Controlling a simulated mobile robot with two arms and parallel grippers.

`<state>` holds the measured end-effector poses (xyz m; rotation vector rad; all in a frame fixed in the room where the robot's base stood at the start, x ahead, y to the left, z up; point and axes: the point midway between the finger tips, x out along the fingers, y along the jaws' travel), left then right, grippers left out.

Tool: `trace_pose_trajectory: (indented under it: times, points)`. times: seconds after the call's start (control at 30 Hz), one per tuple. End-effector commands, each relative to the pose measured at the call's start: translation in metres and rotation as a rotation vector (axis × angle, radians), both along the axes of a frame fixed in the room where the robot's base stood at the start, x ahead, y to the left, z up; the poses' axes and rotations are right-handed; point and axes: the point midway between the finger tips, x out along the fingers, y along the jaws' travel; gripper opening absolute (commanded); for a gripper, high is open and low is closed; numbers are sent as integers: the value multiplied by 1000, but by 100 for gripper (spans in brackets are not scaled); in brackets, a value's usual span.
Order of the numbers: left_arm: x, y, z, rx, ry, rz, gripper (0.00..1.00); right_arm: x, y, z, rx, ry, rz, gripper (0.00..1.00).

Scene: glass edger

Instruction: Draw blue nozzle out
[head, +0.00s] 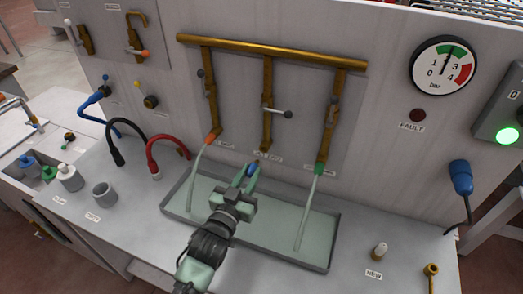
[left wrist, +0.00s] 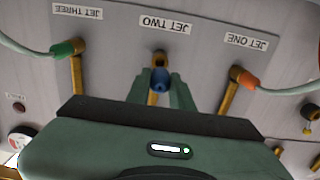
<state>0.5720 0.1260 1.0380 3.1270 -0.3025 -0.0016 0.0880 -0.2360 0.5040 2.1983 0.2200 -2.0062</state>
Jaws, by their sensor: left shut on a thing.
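The blue nozzle (head: 253,168) is between the fingertips of my left gripper (head: 248,174), which is shut on it. It also shows in the left wrist view (left wrist: 160,79), held between the two green fingers. The middle brass pipe (head: 267,105), at the JET TWO label (left wrist: 165,23), ends just above the nozzle. Its open end (left wrist: 159,57) shows in the left wrist view, and the nozzle looks a little apart from it. The nozzle's far side is hidden by the fingers. My right gripper is not in view.
An orange nozzle (head: 213,136) and a green nozzle (head: 320,169) sit on the outer pipes, with pale streams running into the shallow tray (head: 335,240). A red hose (head: 165,143), cups and a loose brass part (head: 431,270) stand on the bench.

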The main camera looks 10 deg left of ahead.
Motion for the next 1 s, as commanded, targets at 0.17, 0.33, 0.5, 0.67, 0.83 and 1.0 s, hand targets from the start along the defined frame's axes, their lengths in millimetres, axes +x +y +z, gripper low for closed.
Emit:
trace_pose_trajectory:
  times: [0.17, 0.33, 0.5, 0.67, 0.83, 1.0]
  points:
    - [-19, 4, 2, 0, 1, 0, 0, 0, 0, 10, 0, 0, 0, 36]
    - [-35, 7, 2, 0, 1, 1, 0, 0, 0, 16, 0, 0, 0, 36]
    - [-52, 11, 1, 0, 2, 1, 0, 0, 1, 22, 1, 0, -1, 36]
    - [-68, 14, 2, 0, 1, 0, 0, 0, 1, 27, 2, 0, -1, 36]
    - [-80, 16, 1, 0, 1, 0, 0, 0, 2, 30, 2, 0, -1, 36]
    - [-82, 16, 1, 1, -2, 0, 0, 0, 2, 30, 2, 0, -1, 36]
